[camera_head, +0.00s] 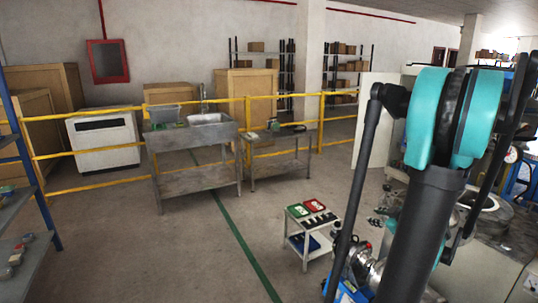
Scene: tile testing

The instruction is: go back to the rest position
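My arm (420,220) fills the right side of the head view, with teal joint covers at the top and a dark link running down out of the bottom edge. My gripper does not show in this view, so I cannot see whether it holds anything. The arm hides part of the bench area behind it.
A small white cart (307,238) with green and red trays stands left of my arm. A metal sink table (194,171) and a low table (279,170) stand before a yellow railing (100,186). A shelf (22,205) is at the left edge. The floor (150,255) between is clear.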

